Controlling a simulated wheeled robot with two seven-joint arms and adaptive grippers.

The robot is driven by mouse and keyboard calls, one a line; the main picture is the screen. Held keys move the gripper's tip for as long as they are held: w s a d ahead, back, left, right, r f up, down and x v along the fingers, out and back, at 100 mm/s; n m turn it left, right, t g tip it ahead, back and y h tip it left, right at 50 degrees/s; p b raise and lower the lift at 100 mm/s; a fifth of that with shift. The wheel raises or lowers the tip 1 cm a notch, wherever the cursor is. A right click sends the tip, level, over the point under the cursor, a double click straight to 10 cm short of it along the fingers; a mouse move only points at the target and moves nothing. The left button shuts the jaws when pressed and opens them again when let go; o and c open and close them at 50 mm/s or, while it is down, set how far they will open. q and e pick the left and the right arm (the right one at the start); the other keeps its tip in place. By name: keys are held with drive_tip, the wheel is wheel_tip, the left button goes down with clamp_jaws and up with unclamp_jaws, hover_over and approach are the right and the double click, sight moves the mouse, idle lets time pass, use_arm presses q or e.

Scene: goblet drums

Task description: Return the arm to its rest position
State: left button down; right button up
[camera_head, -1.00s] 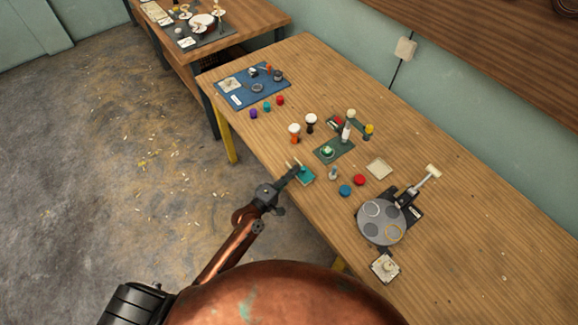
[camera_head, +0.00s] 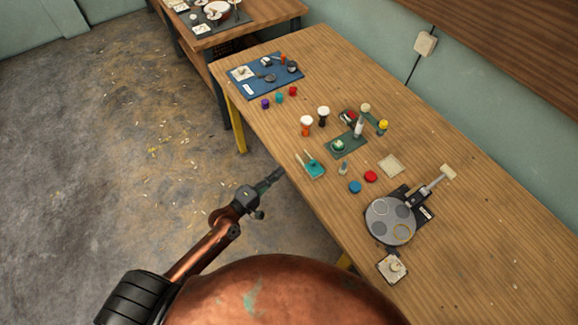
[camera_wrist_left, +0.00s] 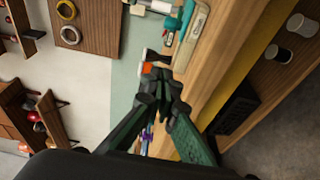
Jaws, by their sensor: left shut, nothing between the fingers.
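My left gripper (camera_head: 274,177) is at the near edge of the wooden table (camera_head: 480,240), just off its side in the head view. Its fingers are together with nothing between them. My copper arm reaches up to it from the bottom left. In the left wrist view the gripper's dark green fingers (camera_wrist_left: 168,100) point at the table's side, with an orange and white object (camera_wrist_left: 147,68) beyond the tips. My right gripper is not in view.
A grey round plate device (camera_head: 391,220) is at right. A blue mat (camera_head: 258,85) is at the far end. The floor (camera_head: 130,180) at left is open.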

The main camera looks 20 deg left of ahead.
use_arm(q)
drive_tip(key=s+a+f+m+g+y, duration=0.2)
drive_tip(key=s+a+f, duration=0.25)
drive_tip(key=f, duration=0.75)
drive_tip(key=s+a+f+m+g+y, duration=0.2)
drive_tip(key=s+a+f+g, duration=0.3)
drive_tip(key=f, duration=0.7)
drive_tip(key=s+a+f+m+y, duration=0.2)
drive_tip(key=s+a+f, duration=0.3)
drive_tip(key=f, duration=0.8)
drive_tip(key=s+f+m+g+y, duration=0.1)
drive_tip(key=s+f+m+g, duration=0.1)
drive_tip(key=s+f, duration=0.65)
drive_tip(key=s+f+m+g, duration=0.25)
drive_tip(key=s+f, duration=0.35)
drive_tip(key=s, duration=0.6)
drive_tip(key=s+d+f+m+g, duration=0.1)
drive_tip(key=s+f+m+g, duration=0.1)
drive_tip(key=s, duration=0.7)
drive_tip(key=s+d+f+m+g, duration=0.1)
drive_tip(key=s+d+f+g, duration=0.1)
drive_tip(key=s, duration=0.7)
drive_tip(key=shift+s+f+m+y, duration=0.35)
drive_tip(key=shift+s+f+y, duration=0.05)
drive_tip(key=shift+f, duration=0.35)
